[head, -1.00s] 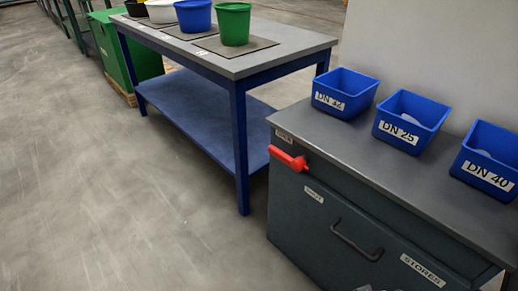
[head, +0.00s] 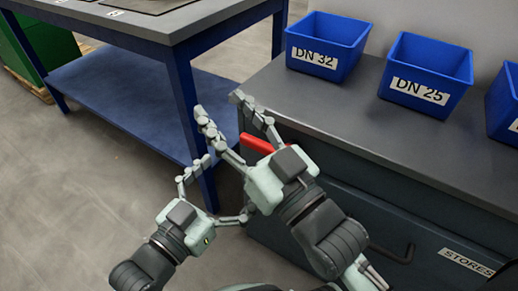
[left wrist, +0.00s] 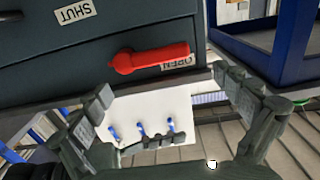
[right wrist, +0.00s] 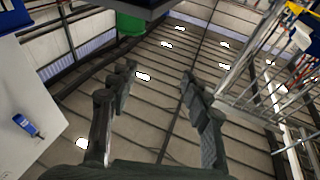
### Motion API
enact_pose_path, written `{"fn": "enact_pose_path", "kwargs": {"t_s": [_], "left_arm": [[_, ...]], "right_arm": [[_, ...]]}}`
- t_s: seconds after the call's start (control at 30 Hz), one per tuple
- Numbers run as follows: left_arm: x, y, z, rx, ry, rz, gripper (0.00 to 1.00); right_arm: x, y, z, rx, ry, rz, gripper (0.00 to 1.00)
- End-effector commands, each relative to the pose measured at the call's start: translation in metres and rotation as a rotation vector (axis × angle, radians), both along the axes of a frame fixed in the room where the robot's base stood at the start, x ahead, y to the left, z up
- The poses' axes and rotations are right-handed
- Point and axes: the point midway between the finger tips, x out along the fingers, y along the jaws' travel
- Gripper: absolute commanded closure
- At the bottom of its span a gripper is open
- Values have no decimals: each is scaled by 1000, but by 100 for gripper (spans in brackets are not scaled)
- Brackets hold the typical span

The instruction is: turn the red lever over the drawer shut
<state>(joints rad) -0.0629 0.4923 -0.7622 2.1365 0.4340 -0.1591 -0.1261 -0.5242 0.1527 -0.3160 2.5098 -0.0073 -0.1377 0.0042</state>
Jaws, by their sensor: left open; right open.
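The red lever (head: 258,144) is on the cabinet front, partly hidden behind my right gripper in the head view. In the left wrist view the lever (left wrist: 150,58) shows whole, its handle lying over the OPEN label (left wrist: 176,62). The SHUT label (left wrist: 75,12) is apart from the handle, past the pivot end. My left gripper (head: 214,190) is open and empty, left of the cabinet and below the lever. My right gripper (head: 222,110) is open and empty, crossing in front of the lever near the cabinet's top corner; whether it touches is unclear. The drawer handle (head: 392,252) shows at lower right.
Blue bins marked DN 32 (head: 328,46) and DN 25 (head: 425,75) stand on the cabinet top (head: 380,140), with another at the right edge. A blue-legged workbench (head: 130,95) stands to the left. The floor at left is free.

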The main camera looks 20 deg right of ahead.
Motion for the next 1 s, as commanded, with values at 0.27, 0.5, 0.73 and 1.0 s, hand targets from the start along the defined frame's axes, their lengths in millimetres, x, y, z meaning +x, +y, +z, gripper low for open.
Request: {"fn": "enact_pose_path", "kwargs": {"t_s": [0.27,0.5,0.73,1.0], "left_arm": [[28,-36,2,-4,-2,0,0],[42,-54,1,-1,-1,1,0],[44,-56,1,1,0,0,0],[44,-56,1,1,1,1,25]], "right_arm": [[-7,4,16,41,-74,13,52],[-9,3,23,56,-112,12,52],[-9,3,23,57,-116,12,52],[-9,3,23,57,-115,12,52]]}}
